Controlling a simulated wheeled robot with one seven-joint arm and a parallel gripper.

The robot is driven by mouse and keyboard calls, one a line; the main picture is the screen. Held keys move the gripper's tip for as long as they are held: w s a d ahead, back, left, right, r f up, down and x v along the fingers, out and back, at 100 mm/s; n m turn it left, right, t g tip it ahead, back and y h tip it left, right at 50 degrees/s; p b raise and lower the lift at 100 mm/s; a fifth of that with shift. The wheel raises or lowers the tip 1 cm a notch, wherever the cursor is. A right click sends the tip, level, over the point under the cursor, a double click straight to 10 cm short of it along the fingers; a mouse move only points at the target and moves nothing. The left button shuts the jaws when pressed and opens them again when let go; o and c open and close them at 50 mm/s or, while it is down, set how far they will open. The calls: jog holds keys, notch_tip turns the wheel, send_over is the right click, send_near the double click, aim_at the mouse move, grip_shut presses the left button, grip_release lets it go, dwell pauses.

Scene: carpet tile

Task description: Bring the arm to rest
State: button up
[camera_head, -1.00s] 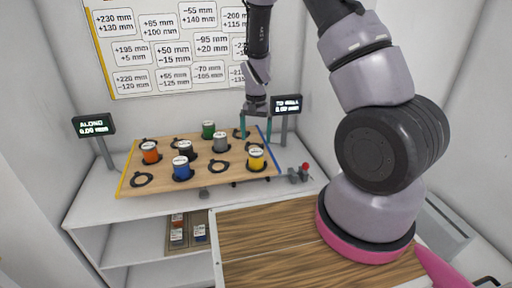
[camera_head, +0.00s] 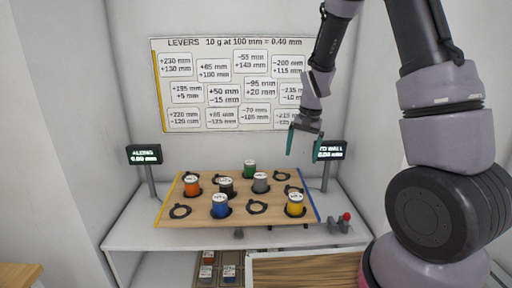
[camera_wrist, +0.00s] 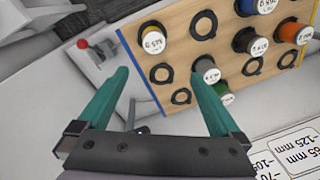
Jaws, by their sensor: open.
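My gripper (camera_head: 304,140) is open and empty, raised above the right back part of the wooden board, in front of the wall chart. Its two teal fingers also show in the wrist view (camera_wrist: 165,95), spread apart with nothing between them. The wooden board (camera_head: 268,214) carries several weights standing in black rings: orange (camera_head: 191,186), black (camera_head: 226,186), blue (camera_head: 220,206), green (camera_head: 249,170), grey (camera_head: 260,183) and yellow (camera_head: 295,204). Several other rings are empty. The gripper is apart from all of them.
Two displays, left (camera_head: 144,154) and right (camera_head: 329,150), flank the board and read 0.00 mm. A red-knobbed lever (camera_head: 341,223) stands at the right. The lever chart (camera_head: 235,85) hangs on the back wall. A tray (camera_head: 219,270) with small blocks sits below the shelf.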

jog(key=s+d+r+t+y, duration=0.15)
jog(key=s+r, duration=0.25)
jog(key=r, duration=0.9)
jog(key=s+d+r+t, duration=0.2)
jog(key=s+r, duration=0.5)
jog(key=s, duration=0.1)
jog(key=s+d+r+n+t, duration=0.1)
jog(key=s+r+t, duration=0.1)
jog(key=s+r, duration=0.5)
jog(key=s, duration=0.2)
jog(key=shift+s+d+r+t, duration=0.15)
jog(key=shift+s+d+t, duration=0.15)
jog(key=shift+d+t, duration=0.1)
jog(key=shift+h, duration=0.25)
